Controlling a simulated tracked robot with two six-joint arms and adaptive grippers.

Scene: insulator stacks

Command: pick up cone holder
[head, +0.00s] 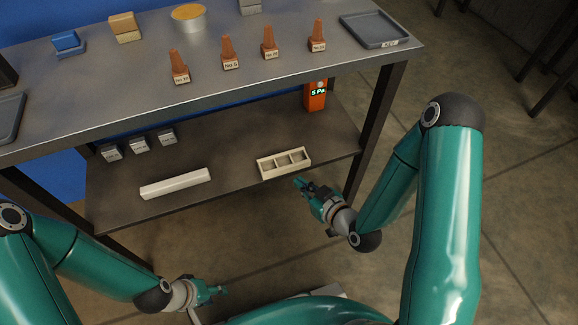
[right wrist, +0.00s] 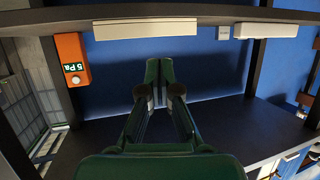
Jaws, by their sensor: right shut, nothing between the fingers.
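A beige open box with three compartments (head: 284,171), which looks like the cone holder, sits on the lower shelf toward its right front edge. In the right wrist view a pale long side (right wrist: 145,29), likely the same box, shows at the top beyond the fingers. My right gripper (head: 299,183) is shut and empty, just in front of the box and apart from it. Its fingers also show in the right wrist view (right wrist: 159,72). Several orange-brown cones (head: 228,50) with labelled bases stand on the table top. My left gripper (head: 220,290) is low at the bottom, away from the shelf; its finger opening is too small to tell.
A long white block (head: 175,184) and three small grey boxes (head: 139,146) are on the lower shelf (head: 230,160). An orange meter (head: 316,97) stands at the back right. A table leg (head: 378,125) rises right of the box. The upper table top (head: 130,90) overhangs the shelf.

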